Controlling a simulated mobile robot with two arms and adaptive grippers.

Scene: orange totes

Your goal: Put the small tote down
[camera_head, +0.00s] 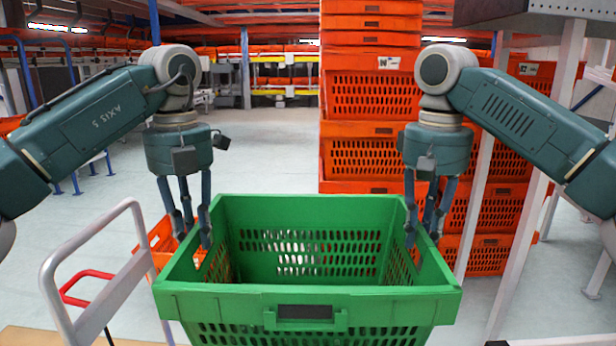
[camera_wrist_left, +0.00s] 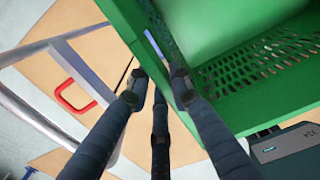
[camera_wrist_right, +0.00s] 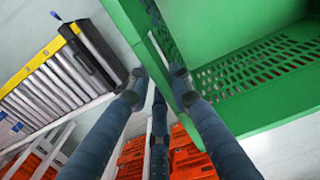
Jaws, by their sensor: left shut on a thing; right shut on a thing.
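The small tote is a green, perforated, open-topped crate (camera_head: 308,291) in the lower middle of the head view. It hangs upright between my two grippers and looks empty. My left gripper (camera_head: 193,240) is shut on its left side wall, with fingers inside and outside the rim. The left wrist view shows the fingers (camera_wrist_left: 160,85) pinching that green wall (camera_wrist_left: 172,58). My right gripper (camera_head: 424,238) is shut on the right side wall in the same way. The right wrist view shows the fingers (camera_wrist_right: 158,85) on the wall (camera_wrist_right: 170,60). The tote's underside is out of view.
Tall stacks of orange totes (camera_head: 372,95) stand behind the green tote, centre to right. A grey rail frame (camera_head: 100,285) with a red handle (camera_wrist_left: 75,95) is at lower left. A roller conveyor (camera_wrist_right: 60,85) shows in the right wrist view. Open floor (camera_head: 270,145) lies behind.

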